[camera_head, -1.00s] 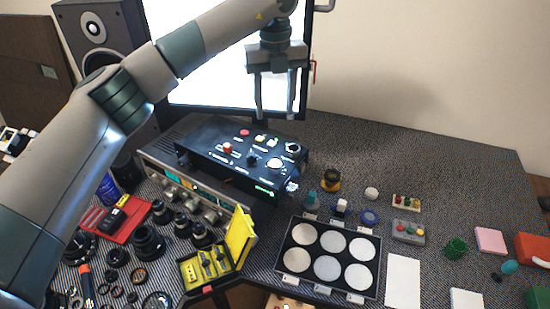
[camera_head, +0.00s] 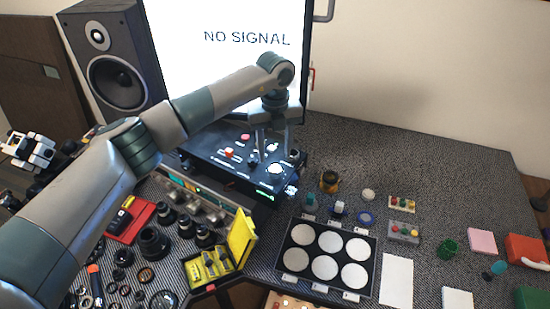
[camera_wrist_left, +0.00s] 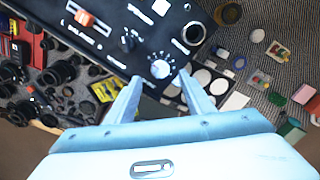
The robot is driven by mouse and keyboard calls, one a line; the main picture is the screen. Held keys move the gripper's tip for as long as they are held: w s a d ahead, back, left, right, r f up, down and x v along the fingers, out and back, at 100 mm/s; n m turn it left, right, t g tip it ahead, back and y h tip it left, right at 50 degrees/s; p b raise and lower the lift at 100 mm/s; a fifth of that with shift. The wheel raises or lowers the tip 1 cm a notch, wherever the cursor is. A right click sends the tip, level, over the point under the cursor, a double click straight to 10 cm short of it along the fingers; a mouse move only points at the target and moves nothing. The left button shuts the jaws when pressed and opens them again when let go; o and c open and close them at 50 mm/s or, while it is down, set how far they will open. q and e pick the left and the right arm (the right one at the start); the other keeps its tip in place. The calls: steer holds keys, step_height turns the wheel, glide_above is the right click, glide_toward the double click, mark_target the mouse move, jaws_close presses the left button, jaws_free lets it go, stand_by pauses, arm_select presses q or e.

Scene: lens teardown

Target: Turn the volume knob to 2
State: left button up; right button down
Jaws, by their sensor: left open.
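A black control panel box (camera_head: 213,158) stands on the desk below the monitor. It carries a bright white dial knob (camera_head: 275,169), which also shows in the left wrist view (camera_wrist_left: 161,68), and a small black knob (camera_wrist_left: 128,42) beside it. The labels are too small to tell which knob is the volume knob. My left gripper (camera_head: 273,154) points down over the right part of the panel, open and empty. In the left wrist view its two fingertips (camera_wrist_left: 160,80) are apart, with the white knob between and just beyond them. My right gripper is not in view.
The panel also has an orange-red switch (camera_head: 229,153), a red button (camera_head: 245,137) and a dark round socket (camera_wrist_left: 193,33). In front are a yellow case (camera_head: 241,238), lens parts and a tray of white discs (camera_head: 285,258). The monitor (camera_head: 215,60) stands behind.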

mark_target(275, 168)
arm_select(q)
step_height(275, 168, down, 4)
steer(key=shift+r+p, duration=0.1)
steer(key=shift+p, duration=0.6)
steer(key=shift+f, duration=0.9)
steer(key=c, duration=1)
